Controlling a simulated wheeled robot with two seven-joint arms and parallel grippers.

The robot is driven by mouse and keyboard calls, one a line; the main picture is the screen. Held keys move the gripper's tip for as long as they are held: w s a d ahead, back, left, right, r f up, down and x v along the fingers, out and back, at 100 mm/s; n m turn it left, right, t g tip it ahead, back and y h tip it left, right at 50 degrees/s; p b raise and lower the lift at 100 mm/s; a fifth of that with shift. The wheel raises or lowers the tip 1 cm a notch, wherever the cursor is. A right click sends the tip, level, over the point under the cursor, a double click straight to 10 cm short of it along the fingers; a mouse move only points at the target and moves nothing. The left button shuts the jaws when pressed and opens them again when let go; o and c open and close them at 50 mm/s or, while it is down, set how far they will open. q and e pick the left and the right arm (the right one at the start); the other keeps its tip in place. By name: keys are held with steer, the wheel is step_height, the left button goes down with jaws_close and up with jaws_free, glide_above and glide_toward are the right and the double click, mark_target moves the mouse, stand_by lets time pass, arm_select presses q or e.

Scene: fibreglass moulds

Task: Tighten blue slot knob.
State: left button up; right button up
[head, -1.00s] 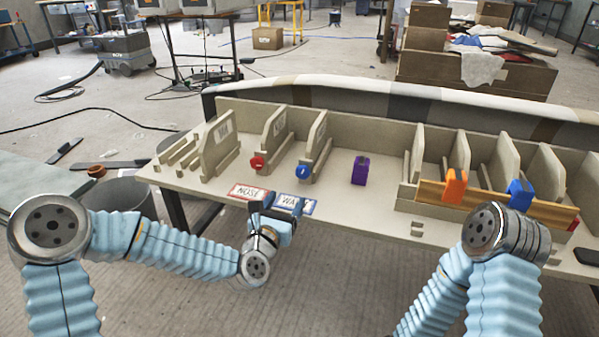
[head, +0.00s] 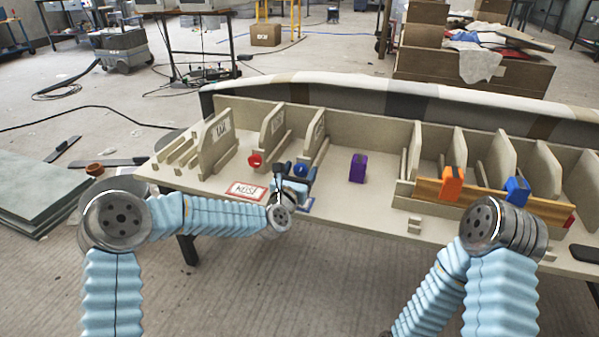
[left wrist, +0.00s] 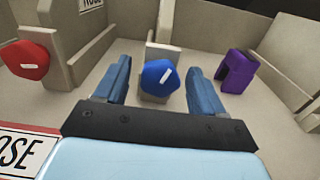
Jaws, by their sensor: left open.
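The blue slot knob (head: 300,170) is on the front end of a beige slot holding an upright panel. In the left wrist view the blue knob (left wrist: 159,77) shows a white mark on its face and lies between the two blue fingers of my left gripper (left wrist: 157,85). The fingers are spread, with a gap on each side of the knob. In the head view my left gripper (head: 290,178) is at the knob and partly covers it. The right gripper is not in view; only the right arm shows.
A red knob (head: 255,160) sits left of the blue one, and a purple clamp (head: 357,168) stands to the right. A NOSE label (head: 247,190) lies at the table's front edge. Orange (head: 452,183) and blue (head: 516,190) clamps sit on a wooden strip at right.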

arm_select(q)
steer(key=shift+c, duration=0.4)
steer(key=c, duration=1)
steer(key=shift+f+m+b, duration=0.15)
steer(key=shift+m+b, duration=0.55)
steer(key=shift+b, duration=0.3)
steer(key=m+b, duration=0.8)
steer(key=shift+d+m, duration=0.1)
steer(key=shift+m, duration=0.2)
steer(key=shift+s+m+b, duration=0.1)
steer(key=shift+m+b, duration=0.6)
steer(key=shift+m, duration=1.2)
steer(key=shift+d, duration=0.1)
